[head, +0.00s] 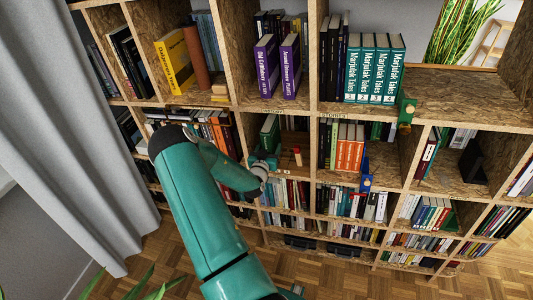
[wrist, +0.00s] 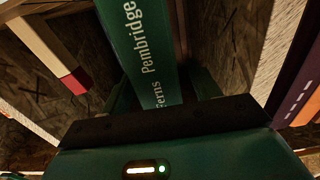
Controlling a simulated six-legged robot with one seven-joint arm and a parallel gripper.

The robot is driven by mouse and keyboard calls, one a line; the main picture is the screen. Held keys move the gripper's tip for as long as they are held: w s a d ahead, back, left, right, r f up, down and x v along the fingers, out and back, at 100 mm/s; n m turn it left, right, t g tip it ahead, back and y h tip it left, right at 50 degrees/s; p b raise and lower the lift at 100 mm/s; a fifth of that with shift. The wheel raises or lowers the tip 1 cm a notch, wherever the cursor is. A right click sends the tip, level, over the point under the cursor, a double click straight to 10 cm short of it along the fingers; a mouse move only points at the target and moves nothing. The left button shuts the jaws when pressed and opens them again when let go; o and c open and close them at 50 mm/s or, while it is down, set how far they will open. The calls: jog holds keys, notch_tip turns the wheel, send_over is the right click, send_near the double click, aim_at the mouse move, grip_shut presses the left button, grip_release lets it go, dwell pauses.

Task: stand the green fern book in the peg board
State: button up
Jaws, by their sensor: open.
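The green fern book (wrist: 142,40) fills the middle of the wrist view, its spine lettered "Ferns" and "Pembridge". It also shows in the head view (head: 269,133), upright in a middle compartment. My gripper (head: 263,165) is at the front of that compartment, just below the book. In the wrist view its dark green fingers (wrist: 162,94) are open, one on each side of the book's near end; whether they touch it I cannot tell. The board's base is mostly hidden.
Chipboard uprights (head: 313,150) bound the compartment closely. Orange books (head: 350,146) stand in the compartment to the right, with a blue bookend (head: 366,172). Purple books (head: 278,67) stand on the shelf above. A grey curtain (head: 60,110) hangs at the left.

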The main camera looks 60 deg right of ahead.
jog(key=s+a, duration=0.2)
jog(key=a, duration=1.1)
jog(key=shift+a, duration=0.2)
jog(key=shift+r, duration=0.1)
